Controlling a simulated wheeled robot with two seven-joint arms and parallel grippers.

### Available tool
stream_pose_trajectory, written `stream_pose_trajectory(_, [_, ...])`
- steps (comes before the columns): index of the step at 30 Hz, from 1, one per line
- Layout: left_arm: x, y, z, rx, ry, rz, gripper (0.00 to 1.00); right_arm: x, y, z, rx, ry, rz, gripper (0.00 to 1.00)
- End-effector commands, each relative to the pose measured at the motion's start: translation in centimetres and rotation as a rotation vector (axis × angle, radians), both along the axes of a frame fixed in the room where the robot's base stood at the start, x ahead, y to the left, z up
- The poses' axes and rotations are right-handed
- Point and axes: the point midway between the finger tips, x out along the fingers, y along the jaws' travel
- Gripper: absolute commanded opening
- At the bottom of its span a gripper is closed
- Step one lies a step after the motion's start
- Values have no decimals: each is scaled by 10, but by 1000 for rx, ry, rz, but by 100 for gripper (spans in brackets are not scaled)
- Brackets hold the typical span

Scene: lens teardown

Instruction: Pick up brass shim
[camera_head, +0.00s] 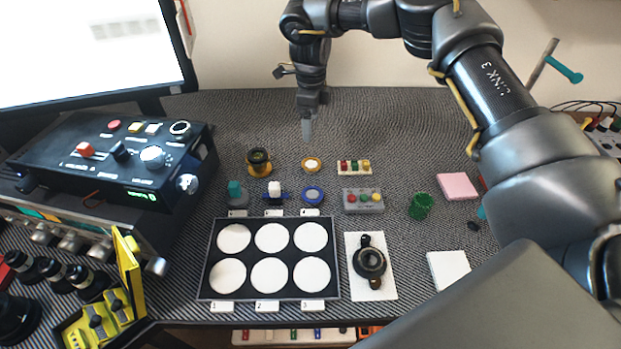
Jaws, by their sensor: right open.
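A flat gold-coloured ring with a pale centre, which looks like the brass shim (312,166), lies on the dark textured mat in the middle of the camera_head view. My right gripper (308,128) points down above and just behind the ring, apart from it. I see nothing between its fingers, and the gap between them is hard to make out from this side. My left gripper is not in view.
A black-and-gold cylinder (259,162) stands left of the ring, a small block with coloured pegs (353,167) to its right, and a blue ring (312,195) in front. A black tray (207,262) with white discs lies nearer. The mat behind is clear.

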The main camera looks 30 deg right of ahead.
Motion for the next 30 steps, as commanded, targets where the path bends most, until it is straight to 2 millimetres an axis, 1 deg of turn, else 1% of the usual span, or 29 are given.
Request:
stream_pose_trajectory(1, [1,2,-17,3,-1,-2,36,0,0,-17,0,-1,-1,80])
stream_pose_trajectory(4, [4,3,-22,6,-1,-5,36,-1,-3,-23,1,-2,-5,80])
stream_pose_trajectory(11, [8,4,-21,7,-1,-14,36,-4,-9,-25,0,-1,-15,80])
stream_pose_trajectory(13, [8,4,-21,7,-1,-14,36,-5,-10,-29,1,1,-16,80])
stream_pose_trajectory(17, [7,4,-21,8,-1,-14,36,-6,-10,-44,0,3,-16,80])
stream_pose_trajectory(21, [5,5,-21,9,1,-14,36,-5,-9,-67,0,2,-15,80])
stream_pose_trajectory(23, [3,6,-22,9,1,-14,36,-5,-8,-75,-1,2,-15,80])
stream_pose_trajectory(30, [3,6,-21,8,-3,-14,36,-4,-5,-85,0,0,-12,80])
